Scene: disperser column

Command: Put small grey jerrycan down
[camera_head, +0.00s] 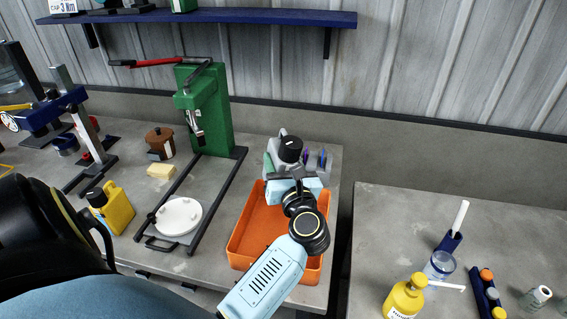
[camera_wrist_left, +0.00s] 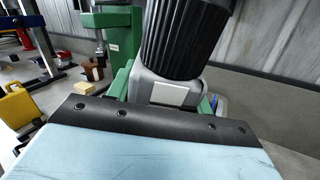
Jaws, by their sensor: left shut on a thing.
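The small grey jerrycan (camera_head: 282,139) with a black ribbed cap is upright at the back end of the orange tray, in the head view. My left gripper (camera_head: 291,172) is at its near side and shut on it; the fingers are largely hidden by the wrist. In the left wrist view the jerrycan (camera_wrist_left: 160,90) stands close ahead, with a pale label and its large black cap above the gripper's dark edge. Its underside is hidden, so I cannot tell whether it touches the surface. My right gripper is not in view.
The orange tray (camera_head: 238,246) lies under my left arm. Left of it stands a green press (camera_head: 205,110) with a white round plate (camera_head: 179,216). A yellow jerrycan (camera_head: 118,208) is farther left. A small holder (camera_head: 325,165) adjoins the grey jerrycan's right. A gap separates the right-hand table (camera_head: 400,215).

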